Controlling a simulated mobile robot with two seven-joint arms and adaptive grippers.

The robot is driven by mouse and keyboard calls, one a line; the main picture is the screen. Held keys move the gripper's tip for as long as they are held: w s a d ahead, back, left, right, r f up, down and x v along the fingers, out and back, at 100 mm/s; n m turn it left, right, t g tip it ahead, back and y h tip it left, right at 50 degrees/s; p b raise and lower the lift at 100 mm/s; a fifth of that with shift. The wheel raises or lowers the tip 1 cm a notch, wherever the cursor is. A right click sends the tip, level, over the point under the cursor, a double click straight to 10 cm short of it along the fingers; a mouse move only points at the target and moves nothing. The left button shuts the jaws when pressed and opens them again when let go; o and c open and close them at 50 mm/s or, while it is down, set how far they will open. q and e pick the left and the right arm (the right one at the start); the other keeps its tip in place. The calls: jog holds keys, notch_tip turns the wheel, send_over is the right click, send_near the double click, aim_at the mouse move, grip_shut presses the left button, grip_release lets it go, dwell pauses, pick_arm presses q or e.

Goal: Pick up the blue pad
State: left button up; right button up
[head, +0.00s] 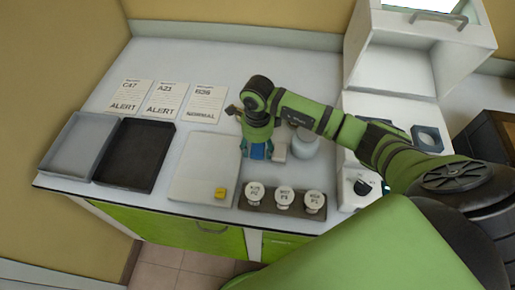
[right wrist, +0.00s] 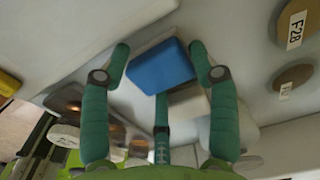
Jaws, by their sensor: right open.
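The blue pad (right wrist: 160,66) is a small blue block in the right wrist view, near the top middle, between the fingertips of my right gripper (right wrist: 158,68). The fingers are spread, one on each side, with a visible gap at the right; a third finger lies below it. In the head view the gripper (head: 257,146) points down over the counter. A bit of the blue pad (head: 258,153) shows there among the fingers, which hide most of it. My left gripper is not in view.
A white block (head: 281,149) and a round white container (head: 305,144) stand close at the right. A dark rack (head: 268,208) with three white-capped bottles is in front. A white flat board (head: 200,175) with a yellow piece lies to the left, beyond it a black tray (head: 134,158) and a grey tray (head: 78,146).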

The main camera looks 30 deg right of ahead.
aim_at(261, 148)
jog(key=c, duration=0.9)
jog(key=shift+r+b, duration=0.3)
jog(key=shift+r, duration=0.15)
jog(key=r, duration=0.1)
jog(key=r+b, duration=0.1)
jog(key=d+r+b, duration=0.1)
jog(key=shift+s+r, duration=0.25)
jog(key=shift+s, duration=0.05)
jog(key=shift+s+d+r+b, duration=0.6)
jog(key=shift+s+d+r, duration=0.55)
jog(key=shift+s, duration=0.2)
jog(key=shift+s+d+r+b, duration=0.65)
jog(key=shift+s+d+r, duration=0.45)
jog(key=shift+s+d, duration=0.15)
jog(key=shift+s+d+r+b, duration=0.6)
jog(key=shift+s+d+r, duration=0.5)
jog(key=shift+s, duration=0.3)
